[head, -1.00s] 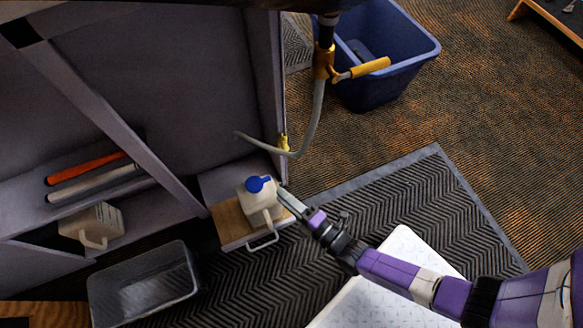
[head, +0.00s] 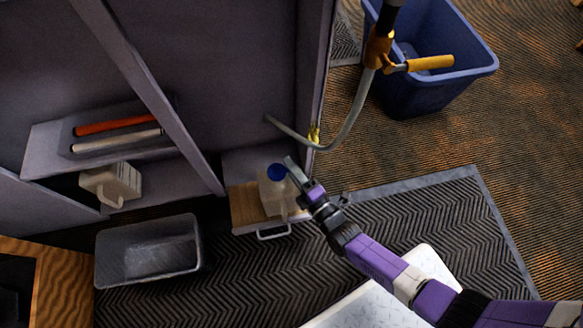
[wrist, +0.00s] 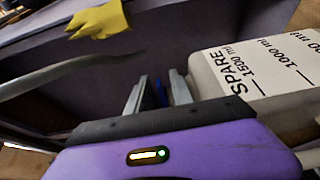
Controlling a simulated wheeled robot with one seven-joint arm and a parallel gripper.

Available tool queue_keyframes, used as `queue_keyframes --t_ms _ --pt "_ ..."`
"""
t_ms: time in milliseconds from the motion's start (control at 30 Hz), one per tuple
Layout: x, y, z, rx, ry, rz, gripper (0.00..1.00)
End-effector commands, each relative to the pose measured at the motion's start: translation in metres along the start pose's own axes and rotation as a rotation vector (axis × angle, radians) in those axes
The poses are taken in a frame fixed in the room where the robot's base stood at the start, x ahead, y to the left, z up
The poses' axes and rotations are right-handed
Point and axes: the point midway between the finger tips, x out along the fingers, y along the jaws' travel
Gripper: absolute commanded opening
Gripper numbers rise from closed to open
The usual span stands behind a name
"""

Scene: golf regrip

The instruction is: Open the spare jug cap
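The spare jug (head: 278,196) is pale and translucent, with a blue cap (head: 277,172) on top. It stands upright on a small wooden pull-out shelf (head: 245,206) with a white handle. In the wrist view the jug (wrist: 262,72) shows its SPARE label and volume marks at the right. My gripper (head: 290,166) is at the cap's right side in the head view. In the wrist view my gripper (wrist: 158,92) has its fingers apart, with blue showing between them. I cannot tell whether they touch the cap, and the cap's far side is hidden.
A blue bin (head: 430,95) stands at the back right. A clear tub (head: 148,250) is on the ribbed mat, left of the shelf. Another jug (head: 112,183) stands in the cabinet.

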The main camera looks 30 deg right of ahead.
Motion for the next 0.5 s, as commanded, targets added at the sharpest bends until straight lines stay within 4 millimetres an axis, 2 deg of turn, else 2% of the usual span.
queue_keyframes --t_ms 100,267,500 --pt "-0.0002 0.0003 0.0001 0.0 0.0 0.0 0.27" --pt "-0.0004 0.0002 0.0002 0.0 0.0 0.0 0.0" --pt "-0.0005 0.0 0.0003 0.0 0.0 0.0 0.0"
